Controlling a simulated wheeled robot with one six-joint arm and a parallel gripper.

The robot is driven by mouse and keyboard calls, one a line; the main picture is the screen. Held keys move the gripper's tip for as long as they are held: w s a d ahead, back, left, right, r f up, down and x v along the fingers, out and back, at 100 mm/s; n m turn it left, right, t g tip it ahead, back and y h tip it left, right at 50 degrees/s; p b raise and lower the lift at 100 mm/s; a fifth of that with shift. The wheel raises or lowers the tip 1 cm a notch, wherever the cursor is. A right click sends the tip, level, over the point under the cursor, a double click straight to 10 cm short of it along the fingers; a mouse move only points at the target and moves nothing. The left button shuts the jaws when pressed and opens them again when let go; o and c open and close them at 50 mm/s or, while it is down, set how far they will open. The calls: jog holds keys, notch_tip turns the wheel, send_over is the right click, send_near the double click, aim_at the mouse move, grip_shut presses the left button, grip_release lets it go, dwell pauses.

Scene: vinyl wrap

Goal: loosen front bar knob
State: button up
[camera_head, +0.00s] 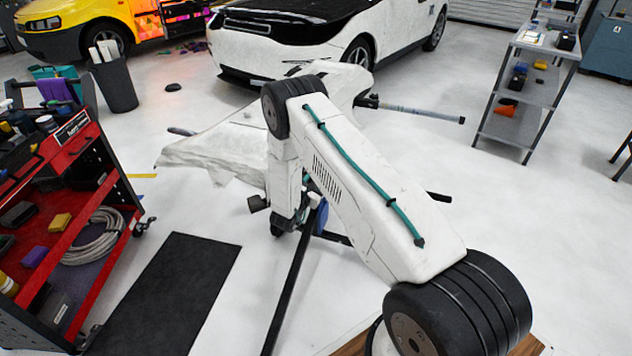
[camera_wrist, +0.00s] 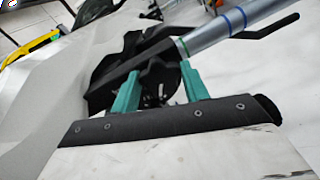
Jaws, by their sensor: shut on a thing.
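In the wrist view, my gripper (camera_wrist: 158,74) has its two teal fingers on either side of a dark part, and it is shut on what looks like the black front bar knob (camera_wrist: 156,82). The knob's outline blends with the black bracket behind it. A silver bar (camera_wrist: 210,35) with blue and green bands runs up to the right just beyond the fingers. In the head view, my arm hides the fingers and the knob. The white bumper (camera_head: 215,153) rests on a dark stand (camera_head: 292,285), and a grey bar (camera_head: 425,112) sticks out to the right.
A red tool cart (camera_head: 85,170) stands at left, with a black mat (camera_head: 165,295) on the floor beside it. A grey shelf cart (camera_head: 520,95) stands at the right back. A white car (camera_head: 350,40) is parked behind the bumper.

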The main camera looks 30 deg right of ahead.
jog(key=shift+s+f, duration=0.1)
jog(key=o, duration=1)
jog(key=shift+c, duration=0.2)
jog(key=v, duration=0.8)
